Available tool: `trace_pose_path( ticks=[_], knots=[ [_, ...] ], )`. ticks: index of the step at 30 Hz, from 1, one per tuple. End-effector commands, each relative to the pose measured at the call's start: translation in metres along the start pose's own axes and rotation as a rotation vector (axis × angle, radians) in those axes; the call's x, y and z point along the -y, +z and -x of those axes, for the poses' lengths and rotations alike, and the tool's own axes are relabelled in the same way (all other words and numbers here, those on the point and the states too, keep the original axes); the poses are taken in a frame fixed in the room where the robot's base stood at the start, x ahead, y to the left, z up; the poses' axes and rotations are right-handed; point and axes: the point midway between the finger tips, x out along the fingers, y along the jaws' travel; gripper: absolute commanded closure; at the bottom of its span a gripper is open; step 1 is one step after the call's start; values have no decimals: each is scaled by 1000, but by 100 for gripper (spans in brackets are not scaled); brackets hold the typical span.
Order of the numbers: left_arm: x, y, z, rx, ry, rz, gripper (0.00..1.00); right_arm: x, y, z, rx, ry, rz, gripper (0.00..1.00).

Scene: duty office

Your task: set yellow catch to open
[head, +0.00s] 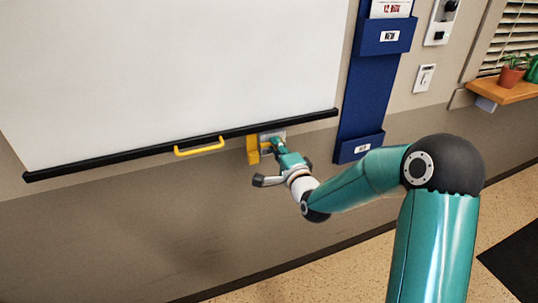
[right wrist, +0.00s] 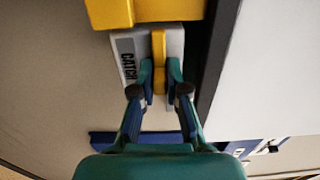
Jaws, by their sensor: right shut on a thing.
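The yellow catch is mounted on the wall at the lower edge of the whiteboard; its yellow block (head: 253,150) shows in the head view. In the right wrist view, a grey plate (right wrist: 127,62) marked CATCH carries a narrow yellow lever (right wrist: 159,60), with a larger yellow block (right wrist: 150,12) above it. My right gripper (head: 275,147) is at the catch, and in the right wrist view its fingers (right wrist: 160,78) are shut on the lever from both sides. The fingers hide part of the plate in the head view. My left gripper is not in view.
The whiteboard (head: 170,70) has a black lower rail and a yellow handle (head: 200,147) left of the catch. A blue wall rack (head: 366,95) hangs close to the right. A wooden shelf (head: 505,93) with potted plants is farther right. The wall below is clear.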

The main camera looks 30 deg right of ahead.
Motion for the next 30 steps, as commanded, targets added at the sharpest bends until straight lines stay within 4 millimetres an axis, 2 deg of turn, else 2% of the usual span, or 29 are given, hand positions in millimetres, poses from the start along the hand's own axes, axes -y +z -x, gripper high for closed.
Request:
trace_pose_path(
  ticks=[1,10,11,15,25,30],
  knots=[
    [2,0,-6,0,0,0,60,-5,-5,1,-4,6,0,100],
    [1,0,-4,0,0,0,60,-4,-8,1,-6,11,0,100],
    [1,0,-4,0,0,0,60,-4,-8,1,-7,11,-1,82],
    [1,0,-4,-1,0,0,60,-3,-8,1,-6,10,0,61],
    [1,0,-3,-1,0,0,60,-1,-7,3,-3,5,1,61],
    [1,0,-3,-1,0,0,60,-2,-7,20,-3,7,1,61]
  ],
)
